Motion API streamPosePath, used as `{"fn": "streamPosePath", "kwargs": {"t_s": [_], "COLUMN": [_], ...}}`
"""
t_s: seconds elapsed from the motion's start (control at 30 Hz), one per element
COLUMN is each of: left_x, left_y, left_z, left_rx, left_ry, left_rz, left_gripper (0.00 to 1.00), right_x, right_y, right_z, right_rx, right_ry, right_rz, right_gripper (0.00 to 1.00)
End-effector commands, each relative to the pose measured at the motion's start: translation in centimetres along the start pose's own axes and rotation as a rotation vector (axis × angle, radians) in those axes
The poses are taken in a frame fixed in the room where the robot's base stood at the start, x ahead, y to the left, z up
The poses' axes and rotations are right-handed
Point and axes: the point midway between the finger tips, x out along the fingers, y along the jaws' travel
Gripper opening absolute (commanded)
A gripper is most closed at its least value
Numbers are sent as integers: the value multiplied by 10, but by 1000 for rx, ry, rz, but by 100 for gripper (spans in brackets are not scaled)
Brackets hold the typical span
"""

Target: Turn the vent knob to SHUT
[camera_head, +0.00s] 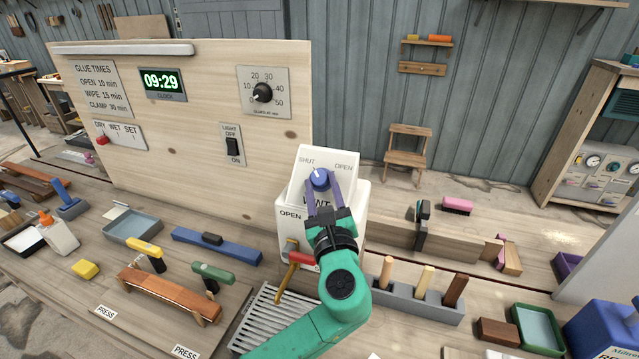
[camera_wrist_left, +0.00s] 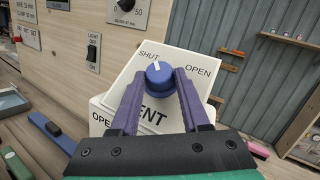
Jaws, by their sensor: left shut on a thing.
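The vent knob (camera_head: 320,180) is blue with a white pointer mark. It sits on a tilted white panel (camera_head: 344,180) labelled SHUT at upper left, OPEN at upper right and VENT below. In the left wrist view the knob (camera_wrist_left: 160,74) shows its mark pointing up and slightly left, toward the SHUT label. My left gripper (camera_head: 321,187) has its purple fingers on either side of the knob and is shut on it; the fingers also show in the left wrist view (camera_wrist_left: 160,82). They partly cover the VENT lettering. My right gripper is not in view.
A wooden board (camera_head: 190,150) with a clock, a dial (camera_head: 263,93) and a light switch (camera_head: 233,147) stands left of the panel. A grey block with several upright pegs (camera_head: 412,301) lies right of my arm. A slatted grey rack (camera_head: 275,318) lies beneath it.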

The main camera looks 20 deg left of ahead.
Motion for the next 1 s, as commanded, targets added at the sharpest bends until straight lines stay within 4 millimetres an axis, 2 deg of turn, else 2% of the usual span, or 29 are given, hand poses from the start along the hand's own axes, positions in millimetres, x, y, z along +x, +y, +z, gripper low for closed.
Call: {"fn": "streamPosePath", "kwargs": {"t_s": [0.27, 0.7, 0.73, 0.8, 1.0], "left_x": [1, 1, 1, 1, 1], "left_y": [-2, -2, -2, -2, -2], "left_z": [1, 1, 1, 1, 0], "left_rx": [-38, -43, -43, -43, -43], "left_ry": [4, 5, 5, 5, 5], "left_rz": [66, 74, 74, 74, 73], "left_gripper": [0, 0, 54, 76, 76], "right_x": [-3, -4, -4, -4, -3], "right_y": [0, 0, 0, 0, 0], "right_z": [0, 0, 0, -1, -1], "right_rx": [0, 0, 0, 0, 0], "right_ry": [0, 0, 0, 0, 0], "right_rz": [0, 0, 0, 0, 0], "right_gripper": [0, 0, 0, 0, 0]}}
